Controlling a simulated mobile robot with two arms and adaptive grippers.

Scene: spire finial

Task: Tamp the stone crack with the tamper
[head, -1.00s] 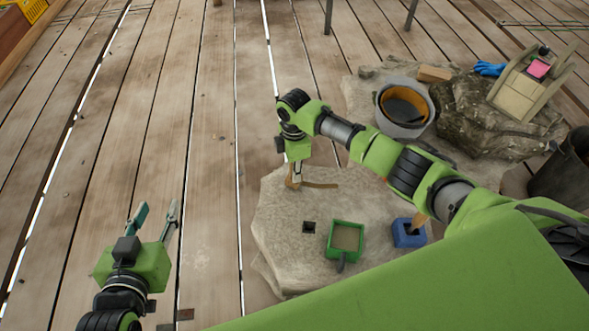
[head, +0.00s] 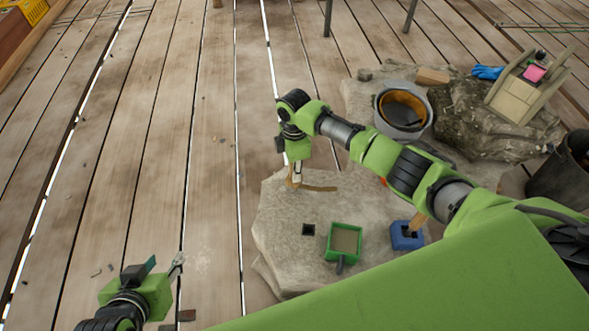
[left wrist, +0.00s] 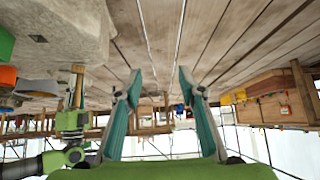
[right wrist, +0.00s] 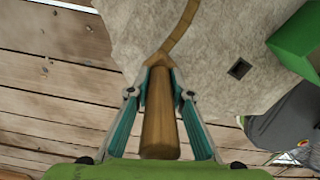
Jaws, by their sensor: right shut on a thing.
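The tamper (right wrist: 160,125) is a wooden tool with a thick round handle; it also shows small in the head view (head: 291,184). My right gripper (right wrist: 159,95) is shut on it. The tamper's far end is at the near end of the crack (right wrist: 180,30), and I cannot tell whether it touches. The crack is a brown strip (head: 320,188) across the pale stone slab (head: 275,225), running right from the tamper in the head view. My left gripper (head: 164,264) is open and empty over the planks, left of the slab; its spread fingers show in the left wrist view (left wrist: 158,90).
On the slab are a dark square hole (head: 308,230), a green tray (head: 357,240) with tan filling, and a blue holder (head: 401,243) with a wooden handle in it. A grey bucket (head: 405,132) and a dark rock (head: 470,120) stand behind.

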